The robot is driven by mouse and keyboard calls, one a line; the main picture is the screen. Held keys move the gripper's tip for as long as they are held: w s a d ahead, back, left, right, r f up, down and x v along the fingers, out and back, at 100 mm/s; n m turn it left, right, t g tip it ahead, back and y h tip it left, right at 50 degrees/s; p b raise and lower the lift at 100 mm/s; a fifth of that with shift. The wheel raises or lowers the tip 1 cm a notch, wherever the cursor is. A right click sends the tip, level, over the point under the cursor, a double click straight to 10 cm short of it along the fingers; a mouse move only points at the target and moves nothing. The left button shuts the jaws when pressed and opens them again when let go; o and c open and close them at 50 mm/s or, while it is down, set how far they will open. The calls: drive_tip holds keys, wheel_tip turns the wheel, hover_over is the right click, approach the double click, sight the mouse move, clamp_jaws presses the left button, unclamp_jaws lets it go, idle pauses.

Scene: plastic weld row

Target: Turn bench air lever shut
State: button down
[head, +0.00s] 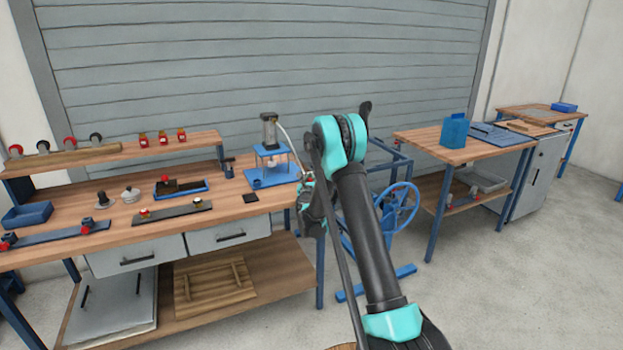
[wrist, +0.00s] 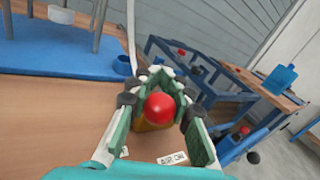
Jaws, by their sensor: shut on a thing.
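The air lever shows in the wrist view as a round red knob (wrist: 159,108) with a yellowish part below it, at the edge of the wooden bench.
A blue-based press (head: 270,172) stands left of my gripper; its base (wrist: 60,50) shows in the wrist view. A blue frame with a handwheel (head: 398,207) stands right of the bench. A table with a blue container (head: 454,131) is further right. Open floor lies in front.

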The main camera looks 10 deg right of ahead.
drive_tip(key=m+g+h, duration=0.1)
drive_tip(key=h, duration=0.1)
drive_tip(key=m+g+h, duration=0.1)
drive_tip(key=m+h, duration=0.2)
drive_tip(key=h, duration=0.1)
drive_tip(key=shift+w+a+m+g+h, duration=0.3)
drive_tip(key=shift+w+a+g, duration=0.05)
drive_tip(key=shift+w+g, duration=0.05)
drive_tip(key=shift+w+d+m+g+h, duration=0.1)
drive_tip(key=shift+w+m+g+h, duration=0.05)
drive_tip(key=shift+m+g+h, duration=1.1)
drive_tip(key=shift+w+m+g+h, duration=0.15)
drive_tip(key=shift+m+g+h, duration=0.9)
drive_tip(key=shift+g+h, duration=0.25)
drive_tip(key=c, duration=1.3)
unclamp_jaws()
drive_tip(key=shift+c, duration=0.2)
drive_tip(key=v, duration=1.2)
